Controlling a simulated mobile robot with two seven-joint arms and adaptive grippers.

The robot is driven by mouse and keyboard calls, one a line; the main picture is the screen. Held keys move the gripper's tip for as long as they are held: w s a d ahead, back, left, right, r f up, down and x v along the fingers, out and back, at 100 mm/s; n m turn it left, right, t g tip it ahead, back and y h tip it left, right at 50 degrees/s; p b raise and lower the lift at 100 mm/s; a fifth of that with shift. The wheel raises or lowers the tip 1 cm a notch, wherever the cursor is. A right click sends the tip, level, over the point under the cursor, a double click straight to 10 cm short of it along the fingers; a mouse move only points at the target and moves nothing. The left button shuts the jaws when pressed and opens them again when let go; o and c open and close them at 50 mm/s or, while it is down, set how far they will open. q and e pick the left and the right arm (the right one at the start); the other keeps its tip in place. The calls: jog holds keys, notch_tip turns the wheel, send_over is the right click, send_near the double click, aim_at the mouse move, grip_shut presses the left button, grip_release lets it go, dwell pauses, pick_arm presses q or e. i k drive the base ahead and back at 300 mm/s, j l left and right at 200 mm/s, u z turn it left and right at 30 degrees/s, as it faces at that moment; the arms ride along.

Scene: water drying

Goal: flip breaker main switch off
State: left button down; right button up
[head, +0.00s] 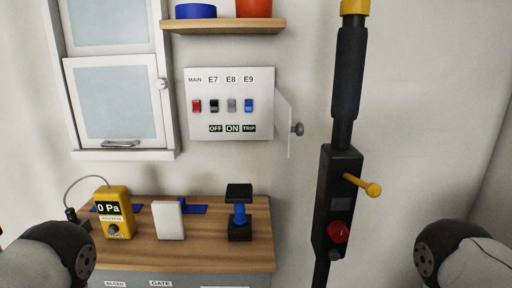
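The breaker panel (262,98) is a white box on the wall at the upper middle of the head view, with its small door (283,125) swung open to the right. The red switch (196,106) under the label MAIN is the leftmost in the row. Beside it are a black switch (214,106) under E7, a grey one (232,106) under E8 and a blue one (249,106) under E9. Labels OFF, ON and TRIP sit below. I cannot tell the red switch's position. Only parts of my arms show in the lower corners, apart from the panel; neither gripper shows.
A wooden-topped cabinet (190,258) below the panel holds a yellow gauge (113,213) reading 0 Pa, a white block (168,221) and a black-and-blue device (239,214). A shelf (222,26) hangs above. A black post (338,200) with a yellow lever stands right of the panel.

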aim_at(196, 108)
jog(key=i+l+u, duration=0.15)
jog(key=l, duration=0.2)
jog(key=i+l+u, duration=0.2)
jog(key=l, duration=0.15)
jog(key=i+l+u, duration=0.15)
jog(key=l, duration=0.25)
